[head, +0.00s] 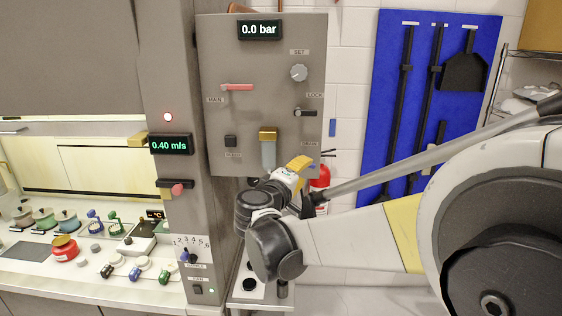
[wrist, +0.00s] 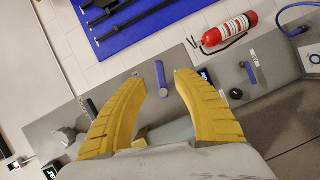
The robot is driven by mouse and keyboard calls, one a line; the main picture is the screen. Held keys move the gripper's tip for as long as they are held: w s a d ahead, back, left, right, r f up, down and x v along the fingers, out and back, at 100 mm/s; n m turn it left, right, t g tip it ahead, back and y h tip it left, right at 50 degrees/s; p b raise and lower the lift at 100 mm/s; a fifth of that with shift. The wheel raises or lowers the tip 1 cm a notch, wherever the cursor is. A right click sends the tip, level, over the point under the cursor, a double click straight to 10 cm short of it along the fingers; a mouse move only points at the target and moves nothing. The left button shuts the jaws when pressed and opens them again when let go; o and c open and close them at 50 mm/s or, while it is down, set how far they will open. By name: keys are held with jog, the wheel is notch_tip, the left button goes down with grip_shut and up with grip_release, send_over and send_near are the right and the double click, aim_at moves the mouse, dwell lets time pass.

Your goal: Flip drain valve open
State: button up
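The grey valve panel (head: 225,60) stands in the middle of the head view. The DRAIN label sits near its lower right corner. There my gripper (head: 301,164) is in front of the panel and hides most of the valve. In the wrist view a short blue lever (wrist: 162,80), which looks like the drain valve handle, stands between the two yellow fingertips of my gripper (wrist: 160,82). The fingers are spread, with a gap on both sides of the lever. I cannot see any contact.
The panel also carries a red MAIN lever (head: 237,87), a SET knob (head: 299,72), a LOCK lever (head: 305,113) and a filter (head: 268,152). A fire extinguisher (wrist: 230,33) is beside the panel. Another blue lever (wrist: 251,74) is further right in the wrist view.

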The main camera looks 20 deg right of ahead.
jog(key=x, duration=0.6)
jog(key=shift+p, duration=0.3)
grip_shut()
